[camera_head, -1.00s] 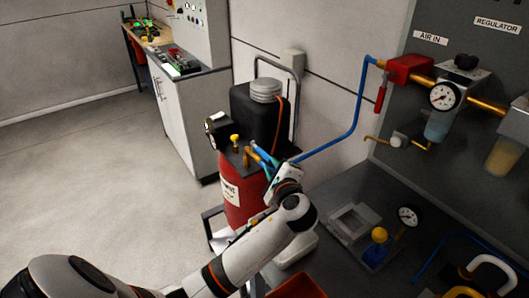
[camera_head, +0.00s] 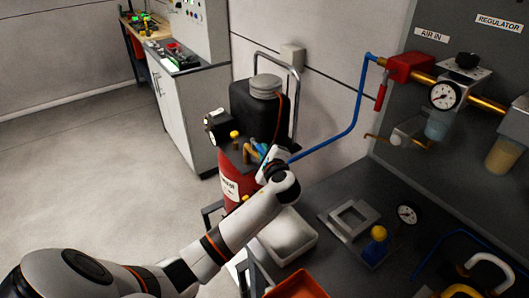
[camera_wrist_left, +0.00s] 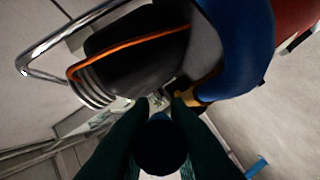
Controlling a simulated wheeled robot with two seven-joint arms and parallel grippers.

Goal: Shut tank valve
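The red tank (camera_head: 232,192) stands on the floor left of the bench, with a gauge (camera_head: 217,127) and brass fittings (camera_head: 249,146) on top. A blue hose (camera_head: 345,132) runs from the tank top to the wall panel. My left gripper (camera_head: 261,152) is at the tank top, close to the fittings; its wrist partly hides them. In the left wrist view its two dark green fingers (camera_wrist_left: 160,103) are apart, with a dark round part between them. A brass piece (camera_wrist_left: 190,97) is just beside the right fingertip; contact cannot be told. My right gripper is not in view.
A black canister (camera_head: 258,108) and a metal tube handle (camera_head: 294,75) stand behind the tank. The dark bench (camera_head: 335,185) at right carries a grey fixture, a loose gauge (camera_head: 407,214) and an orange tray (camera_head: 297,286). Floor at left is clear.

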